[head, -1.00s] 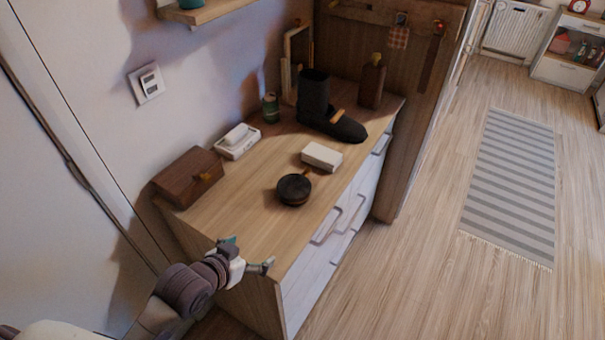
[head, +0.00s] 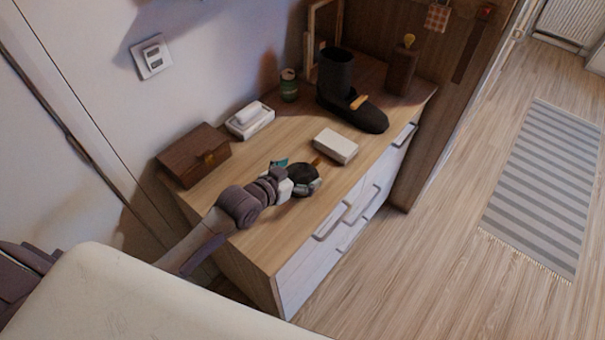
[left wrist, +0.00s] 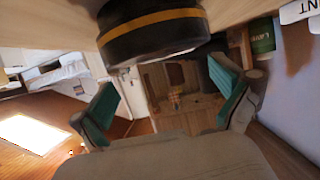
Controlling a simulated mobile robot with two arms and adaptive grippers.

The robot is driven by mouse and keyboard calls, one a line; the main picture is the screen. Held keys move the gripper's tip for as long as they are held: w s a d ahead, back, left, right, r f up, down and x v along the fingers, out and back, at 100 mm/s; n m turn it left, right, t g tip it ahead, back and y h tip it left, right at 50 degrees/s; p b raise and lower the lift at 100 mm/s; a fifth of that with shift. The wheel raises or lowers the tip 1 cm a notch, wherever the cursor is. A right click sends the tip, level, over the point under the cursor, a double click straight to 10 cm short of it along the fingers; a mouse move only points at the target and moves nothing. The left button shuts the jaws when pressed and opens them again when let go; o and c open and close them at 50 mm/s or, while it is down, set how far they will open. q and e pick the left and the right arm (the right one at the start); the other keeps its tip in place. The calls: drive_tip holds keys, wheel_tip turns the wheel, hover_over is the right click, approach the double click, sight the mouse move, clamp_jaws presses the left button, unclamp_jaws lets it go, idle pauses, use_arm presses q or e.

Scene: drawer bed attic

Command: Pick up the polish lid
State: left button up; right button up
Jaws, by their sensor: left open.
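A round dark polish tin (head: 304,172) with a black lid sits on the wooden dresser top. In the left wrist view the black, rounded tin (left wrist: 155,38) with a yellow band fills the top middle. I cannot tell where its lid parts from its base. My left gripper (head: 297,176) is at the tin's near side in the head view and partly hides it. In the left wrist view its teal fingertips (left wrist: 165,97) are spread wide with nothing between them, and the tin shows beyond them. Contact is not clear. My right gripper is not in view.
On the dresser (head: 255,240) stand a white box (head: 336,146) just beyond the tin, a black boot (head: 338,85), a brown wooden box (head: 193,155), a white tray (head: 250,121) and a green can (head: 289,86). The wall borders the left side.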

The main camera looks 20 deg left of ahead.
sight(313, 165)
use_arm(q)
drive_tip(key=shift+w+d+f, duration=0.1)
drive_tip(key=shift+w, duration=0.15)
drive_tip(key=x, duration=0.2)
drive_tip(key=p+x, duration=0.1)
drive_tip(key=x, duration=0.1)
drive_tip(key=shift+w+a, duration=0.1)
drive_tip(key=shift+a, duration=0.15)
drive_tip(key=shift+w+d+f, duration=0.15)
drive_tip(key=shift+w+f, duration=0.1)
drive_tip(key=shift+w, duration=0.1)
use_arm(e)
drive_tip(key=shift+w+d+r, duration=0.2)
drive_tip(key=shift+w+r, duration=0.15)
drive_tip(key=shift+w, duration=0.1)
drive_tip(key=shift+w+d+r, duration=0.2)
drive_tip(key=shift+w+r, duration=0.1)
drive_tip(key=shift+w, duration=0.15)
use_arm(q)
drive_tip(key=shift+s, duration=0.1)
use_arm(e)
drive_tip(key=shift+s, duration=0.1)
